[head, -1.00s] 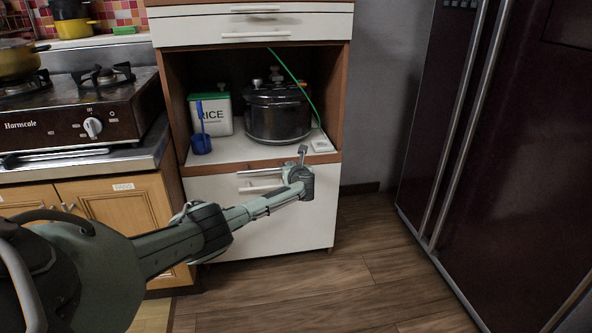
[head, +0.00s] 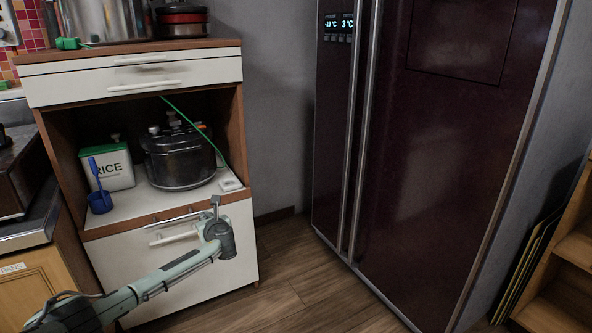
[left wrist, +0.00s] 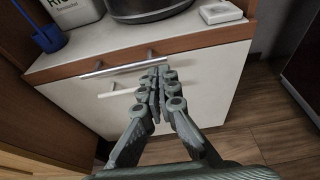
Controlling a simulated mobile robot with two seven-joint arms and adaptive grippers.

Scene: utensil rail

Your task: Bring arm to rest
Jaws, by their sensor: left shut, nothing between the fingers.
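My left arm comes in from the lower left in the head view. Its gripper (head: 215,208) is in front of the white lower drawer (head: 190,268) of the cabinet, near the drawer handles. In the left wrist view the fingers of my left gripper (left wrist: 160,72) are together with nothing between them. They point toward the silver bar handle (left wrist: 124,67) and the white handle (left wrist: 118,91); I cannot tell whether they touch. My right gripper is not in view.
The cabinet's open shelf (head: 135,206) holds a rice box (head: 110,170), a blue cup (head: 100,203) and a dark pot (head: 180,160). A dark red fridge (head: 440,140) stands to the right. Wooden floor (head: 300,285) is clear between them. A wooden shelf unit (head: 565,300) is at the far right.

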